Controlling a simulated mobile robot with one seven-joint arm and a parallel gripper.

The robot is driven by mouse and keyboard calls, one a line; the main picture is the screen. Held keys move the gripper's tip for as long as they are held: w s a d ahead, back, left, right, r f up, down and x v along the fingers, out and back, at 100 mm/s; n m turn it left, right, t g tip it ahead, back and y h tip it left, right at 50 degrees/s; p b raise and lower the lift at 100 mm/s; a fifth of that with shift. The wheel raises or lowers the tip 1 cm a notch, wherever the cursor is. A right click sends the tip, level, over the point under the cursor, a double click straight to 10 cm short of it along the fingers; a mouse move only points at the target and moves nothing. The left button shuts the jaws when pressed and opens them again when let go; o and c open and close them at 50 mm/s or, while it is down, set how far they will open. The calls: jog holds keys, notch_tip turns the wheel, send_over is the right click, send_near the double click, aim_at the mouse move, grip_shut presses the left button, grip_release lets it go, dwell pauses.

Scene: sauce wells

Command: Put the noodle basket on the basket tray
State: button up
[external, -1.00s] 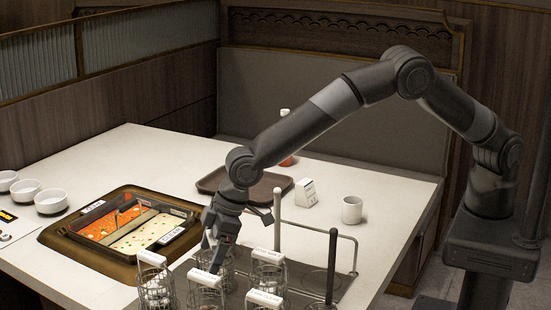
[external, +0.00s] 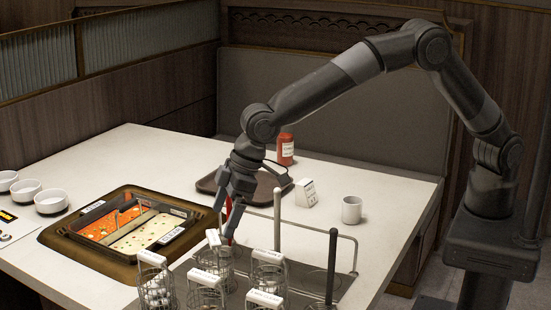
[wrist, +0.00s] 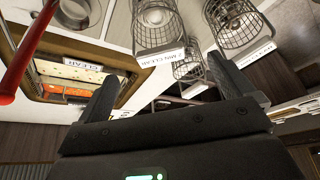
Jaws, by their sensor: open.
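Several wire baskets with white labelled handles stand together at the table's near edge; I cannot tell which is the noodle basket. A front-left basket (external: 156,290) holds pale round pieces. Others stand at front middle (external: 207,293), back middle (external: 216,262) and back right (external: 268,272). My gripper (external: 226,222) is open and empty, pointing down just above the back-middle basket. In the wrist view, baskets (wrist: 155,25) show beyond the open fingers (wrist: 165,95). A dark brown tray (external: 207,184) lies behind the gripper, partly hidden by it; I cannot tell whether it is the basket tray.
A sunken two-part pot (external: 140,225) with orange and pale broth is left of the baskets. Upright posts (external: 277,220) and a wire rail (external: 345,237) stand at right. A red rod (wrist: 22,55) is close in the wrist view. A cup (external: 351,210) and red bottle (external: 286,150) stand farther back.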

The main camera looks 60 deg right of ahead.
jog(key=shift+v, duration=1.3)
jog(key=s+d+r+m, duration=0.1)
jog(key=d+r+m, duration=0.1)
jog(key=d+r, duration=0.65)
jog(key=s+d+r+m+t, duration=0.1)
jog(key=s+d+r, duration=0.15)
jog(key=d, duration=1.15)
jog(key=d+r+m, duration=0.2)
jog(key=d+r, duration=0.4)
jog(key=d, duration=0.5)
jog(key=s+d+f+m+t+h, duration=0.1)
jog(key=s+d+f+m+h, duration=0.1)
jog(key=s+d, duration=1.9)
jog(key=shift+s+m+h, duration=0.6)
jog(key=shift+s+m, duration=0.4)
jog(key=shift+s, duration=0.05)
